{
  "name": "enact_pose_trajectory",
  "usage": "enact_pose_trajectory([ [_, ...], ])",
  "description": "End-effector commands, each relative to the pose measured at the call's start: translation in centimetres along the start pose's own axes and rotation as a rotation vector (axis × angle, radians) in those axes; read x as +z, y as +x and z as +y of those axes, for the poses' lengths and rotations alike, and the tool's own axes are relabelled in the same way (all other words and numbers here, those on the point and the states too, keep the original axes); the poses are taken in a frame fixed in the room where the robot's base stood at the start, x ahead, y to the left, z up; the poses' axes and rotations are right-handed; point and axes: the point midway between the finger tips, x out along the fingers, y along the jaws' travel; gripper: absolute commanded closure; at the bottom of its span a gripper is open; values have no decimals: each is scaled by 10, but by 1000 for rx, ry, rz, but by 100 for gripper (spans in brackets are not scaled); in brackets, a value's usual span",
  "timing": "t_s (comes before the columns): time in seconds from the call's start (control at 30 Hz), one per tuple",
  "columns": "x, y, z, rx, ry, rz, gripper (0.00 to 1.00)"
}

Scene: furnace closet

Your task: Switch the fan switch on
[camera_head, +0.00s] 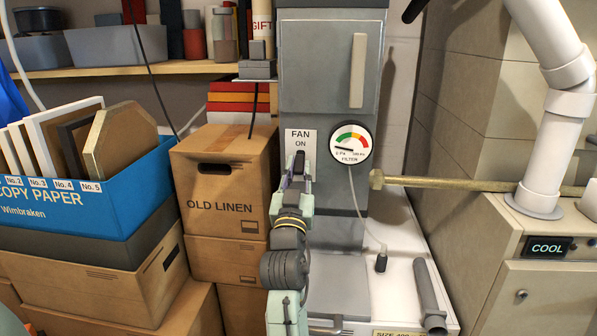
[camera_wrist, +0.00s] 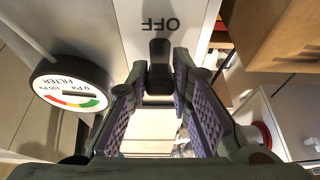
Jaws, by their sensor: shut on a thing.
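The fan switch plate (camera_head: 307,141) is a white panel on the grey furnace cabinet, with "FAN" and "ON" printed at its top. The dark switch lever (camera_head: 299,161) stands out from it below "ON". In the wrist view the lever (camera_wrist: 160,70) is between my fingertips, with upside-down "OFF" on the plate (camera_wrist: 145,30) beyond it. My gripper (camera_head: 297,180) is in front of the plate, its fingers (camera_wrist: 160,78) shut on the lever. The lower plate is hidden behind my gripper in the head view, and the lever's exact tilt is hard to tell.
A round filter gauge (camera_head: 351,143) is close to the right of the switch; it also shows in the wrist view (camera_wrist: 72,85). The "OLD LINEN" box (camera_head: 225,180) stands close on the left. A brass pipe (camera_head: 440,184) crosses at right. A blue box (camera_head: 95,210) holds frames.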

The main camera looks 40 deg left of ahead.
Motion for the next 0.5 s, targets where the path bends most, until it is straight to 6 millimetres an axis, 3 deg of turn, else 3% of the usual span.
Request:
enact_pose_trajectory([
  [0.27, -7, 2, 0, 0, 1, -42, 100],
  [0.5, -20, 4, 0, 0, -1, -183, 100],
])
